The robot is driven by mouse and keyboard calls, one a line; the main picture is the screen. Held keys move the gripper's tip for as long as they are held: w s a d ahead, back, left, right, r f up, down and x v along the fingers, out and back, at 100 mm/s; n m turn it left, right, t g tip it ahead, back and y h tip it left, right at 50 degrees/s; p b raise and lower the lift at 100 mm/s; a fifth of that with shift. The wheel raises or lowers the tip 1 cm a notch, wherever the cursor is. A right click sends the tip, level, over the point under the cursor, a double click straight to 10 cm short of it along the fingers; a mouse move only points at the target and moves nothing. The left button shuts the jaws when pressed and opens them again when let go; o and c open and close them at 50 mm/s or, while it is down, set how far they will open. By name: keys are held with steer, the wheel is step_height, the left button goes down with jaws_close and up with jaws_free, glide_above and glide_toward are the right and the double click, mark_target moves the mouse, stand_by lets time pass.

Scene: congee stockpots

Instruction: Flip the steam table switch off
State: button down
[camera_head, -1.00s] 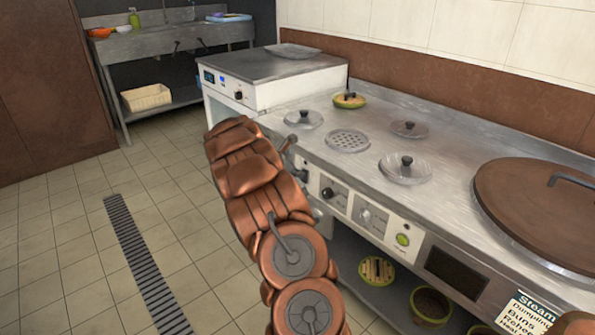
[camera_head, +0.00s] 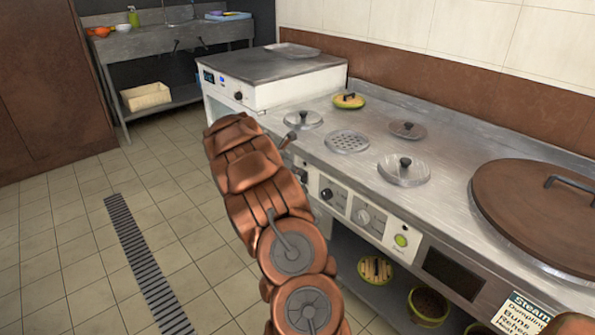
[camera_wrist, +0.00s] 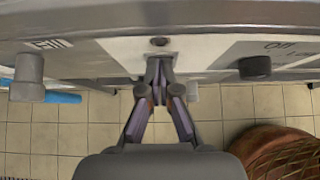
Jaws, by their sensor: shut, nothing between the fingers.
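The steam table (camera_head: 455,145) is a long steel counter along the wall, with a pale control panel on its front edge. The panel carries dark knobs (camera_head: 327,193), a grey dial (camera_head: 364,216) and a round green-lit control (camera_head: 401,240). In the wrist view, my gripper (camera_wrist: 159,76) is shut and empty, its tips close to the panel just below a small dark round spot (camera_wrist: 158,41). A black knob (camera_wrist: 255,67) under an "Off" label is to its right, and a grey knob (camera_wrist: 28,75) is to its left. In the head view my arm hides the gripper.
Lidded openings (camera_head: 404,171) and a large brown lid (camera_head: 540,212) sit on the counter top. Below, a shelf holds baskets and pots (camera_head: 428,305). A white appliance (camera_head: 270,80) stands at the far end. Tiled floor on the left is open, with a drain grate (camera_head: 145,262).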

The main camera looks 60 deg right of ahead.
steer(key=p+v, duration=0.2)
steer(key=v, duration=1.1)
steer(key=shift+p, duration=0.3)
